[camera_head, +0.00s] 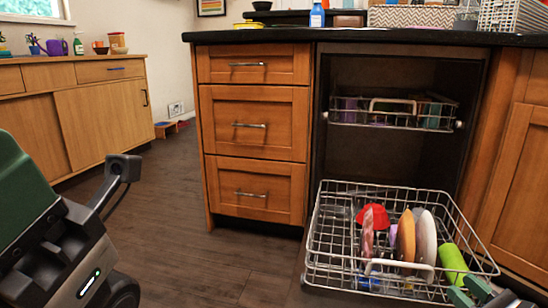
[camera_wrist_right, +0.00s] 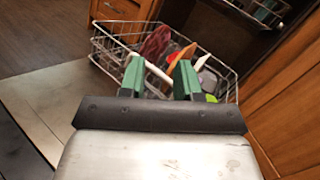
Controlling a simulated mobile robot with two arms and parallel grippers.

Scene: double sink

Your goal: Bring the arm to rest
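My right gripper (camera_head: 470,292) shows in the lower right corner of the head view, close to the front right corner of the pulled-out lower dishwasher rack (camera_head: 322,236). In the right wrist view its two green fingers (camera_wrist_right: 160,80) stand apart with nothing held. The rack's pale front handle (camera_wrist_right: 153,70) shows between and beyond them; touching cannot be told. The other arm's parts fill the left edge of the head view, and no left fingers can be seen.
The lower rack holds a red bowl (camera_head: 373,217), an orange plate (camera_head: 406,240), a pale plate (camera_head: 426,243) and a green item (camera_head: 453,264). The upper rack (camera_head: 390,113) is inside the dishwasher. Drawers (camera_head: 252,125) stand left of it. Floor (camera_head: 180,225) is clear at centre left.

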